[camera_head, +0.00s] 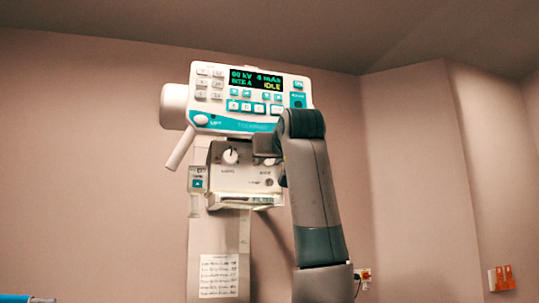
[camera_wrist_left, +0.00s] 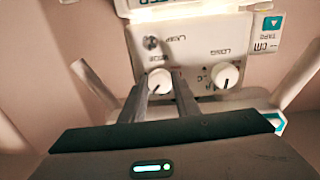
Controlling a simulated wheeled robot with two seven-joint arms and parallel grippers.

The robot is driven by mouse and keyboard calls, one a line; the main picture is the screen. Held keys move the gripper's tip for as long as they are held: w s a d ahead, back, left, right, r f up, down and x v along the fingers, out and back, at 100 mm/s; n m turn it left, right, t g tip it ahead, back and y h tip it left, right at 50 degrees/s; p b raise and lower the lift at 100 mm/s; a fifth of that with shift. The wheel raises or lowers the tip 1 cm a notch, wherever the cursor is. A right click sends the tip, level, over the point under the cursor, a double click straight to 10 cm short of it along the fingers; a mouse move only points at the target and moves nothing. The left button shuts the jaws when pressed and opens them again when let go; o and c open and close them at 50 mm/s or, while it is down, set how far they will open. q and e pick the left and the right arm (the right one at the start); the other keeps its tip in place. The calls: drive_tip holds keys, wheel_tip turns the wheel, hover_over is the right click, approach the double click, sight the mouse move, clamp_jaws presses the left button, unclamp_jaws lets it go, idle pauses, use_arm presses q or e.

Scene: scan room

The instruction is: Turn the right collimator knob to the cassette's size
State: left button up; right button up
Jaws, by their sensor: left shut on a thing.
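The collimator box (camera_head: 243,181) hangs under the control panel, with two white knobs on its face. The left knob (camera_head: 230,156) is clear in the head view, a dark line on it; it also shows in the left wrist view (camera_wrist_left: 225,76). The right knob (camera_wrist_left: 160,79) shows between the fingers of my left gripper (camera_wrist_left: 161,92), which is shut on it. In the head view my left gripper (camera_head: 268,158) and wrist cover most of that knob. The knob's pointer and scale are hard to read. No cassette shows. My right gripper is out of view.
Above the box is the control panel (camera_head: 250,97) with a lit display reading IDLE. A pale handle (camera_head: 181,148) sticks out at its left, and a tape label (camera_head: 198,180) hangs beside the box. A column with a paper list (camera_head: 219,275) stands below.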

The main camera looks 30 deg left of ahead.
use_arm(q)
drive_tip(key=n+p, duration=0.7)
drive_tip(key=n, duration=0.3)
drive_tip(key=shift+r+n, duration=0.15)
drive_tip(key=shift+n, duration=0.25)
drive_tip(key=shift+n+p, duration=0.5)
drive_tip(key=shift+f+n, duration=0.2)
drive_tip(key=shift+n, duration=0.2)
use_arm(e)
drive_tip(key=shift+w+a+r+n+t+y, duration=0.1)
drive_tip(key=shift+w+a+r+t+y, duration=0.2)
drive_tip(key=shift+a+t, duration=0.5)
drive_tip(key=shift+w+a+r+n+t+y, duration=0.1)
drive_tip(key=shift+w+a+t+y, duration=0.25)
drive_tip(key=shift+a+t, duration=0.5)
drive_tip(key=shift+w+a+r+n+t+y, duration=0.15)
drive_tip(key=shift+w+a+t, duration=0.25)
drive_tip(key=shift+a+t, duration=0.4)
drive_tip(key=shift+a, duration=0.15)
use_arm(q)
drive_tip(key=o, duration=1)
drive_tip(key=shift+o, duration=0.2)
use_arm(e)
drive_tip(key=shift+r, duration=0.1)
use_arm(q)
drive_tip(key=shift+d, duration=0.1)
